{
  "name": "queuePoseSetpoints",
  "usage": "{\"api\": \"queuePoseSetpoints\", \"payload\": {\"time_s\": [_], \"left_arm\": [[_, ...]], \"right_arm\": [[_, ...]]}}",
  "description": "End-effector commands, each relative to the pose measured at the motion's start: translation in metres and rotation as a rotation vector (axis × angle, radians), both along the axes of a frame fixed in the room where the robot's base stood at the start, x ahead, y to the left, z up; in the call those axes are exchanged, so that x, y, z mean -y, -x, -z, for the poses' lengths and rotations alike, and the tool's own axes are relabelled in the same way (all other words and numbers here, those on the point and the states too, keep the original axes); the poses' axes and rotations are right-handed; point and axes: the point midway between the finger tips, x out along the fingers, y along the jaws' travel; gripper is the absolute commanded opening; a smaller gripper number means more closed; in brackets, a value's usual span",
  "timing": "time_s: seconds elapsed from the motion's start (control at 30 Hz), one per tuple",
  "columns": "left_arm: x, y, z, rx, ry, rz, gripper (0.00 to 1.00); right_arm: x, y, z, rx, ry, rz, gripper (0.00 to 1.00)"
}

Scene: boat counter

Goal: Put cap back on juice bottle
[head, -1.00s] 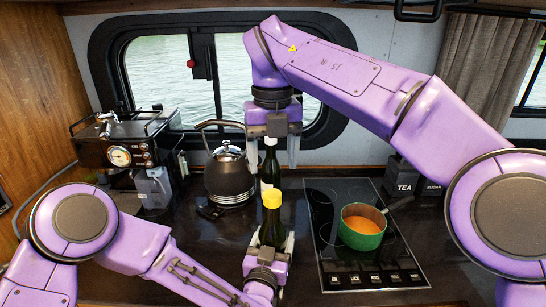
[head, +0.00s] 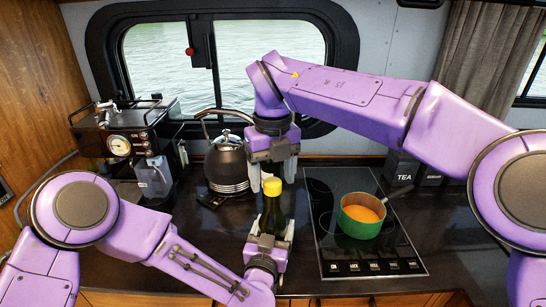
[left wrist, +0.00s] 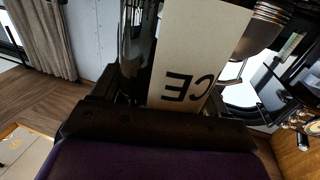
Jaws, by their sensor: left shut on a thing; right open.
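The dark green juice bottle (head: 273,217) stands upright in the middle of the counter. A yellow cap (head: 272,188) sits at its top; I cannot tell if it is screwed tight. My left gripper (head: 269,242) is shut on the bottle's lower body. In the left wrist view, the bottle's pale label (left wrist: 200,55) with the letters "CE" fills the space close in front of the fingers. My right gripper (head: 272,174) points down with its fingers open, just above and around the level of the cap's top. It does not visibly touch the cap.
A kettle (head: 227,170) stands left of the bottle, with a coffee machine (head: 122,140) farther left. A green pot (head: 360,222) with orange contents is on the hob (head: 365,267) at right. Another bottle behind is mostly hidden by my right gripper.

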Motion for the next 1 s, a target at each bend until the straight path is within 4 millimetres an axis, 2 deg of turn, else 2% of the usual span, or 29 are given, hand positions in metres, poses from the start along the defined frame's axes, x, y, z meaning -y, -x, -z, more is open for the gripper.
{"api": "queuePoseSetpoints", "payload": {"time_s": [0.13,0.4,0.47,0.6,0.63,0.93,0.97,1.0], "left_arm": [[-0.0001,0.0000,0.0004,0.000,0.000,0.000,0.00],[-0.0002,-0.0001,0.0003,0.000,0.000,0.000,0.00],[-0.0002,-0.0001,0.0003,0.000,0.000,0.000,0.00],[-0.0002,-0.0001,0.0003,0.000,0.000,0.000,0.00],[-0.0002,-0.0001,0.0003,0.000,0.000,0.000,0.00],[-0.0002,-0.0001,0.0002,0.000,0.000,0.000,0.00],[-0.0002,-0.0001,0.0002,0.000,0.000,0.000,0.00],[-0.0002,-0.0001,0.0002,0.000,0.000,0.000,0.00]], "right_arm": [[-0.0001,0.0003,0.0101,0.001,0.000,-0.001,0.69],[-0.0001,0.0002,0.0115,0.001,-0.001,0.000,0.69],[-0.0001,0.0002,0.0114,0.001,0.000,0.000,0.52],[-0.0002,0.0001,0.0113,0.001,0.000,0.000,0.07],[-0.0002,0.0001,0.0113,0.001,0.000,0.000,0.07],[-0.0001,0.0000,0.0111,0.001,0.000,0.011,0.06],[-0.0001,0.0000,0.0111,0.001,0.000,0.011,0.53],[-0.0001,0.0000,0.0111,0.001,0.000,0.011,0.66]]}}
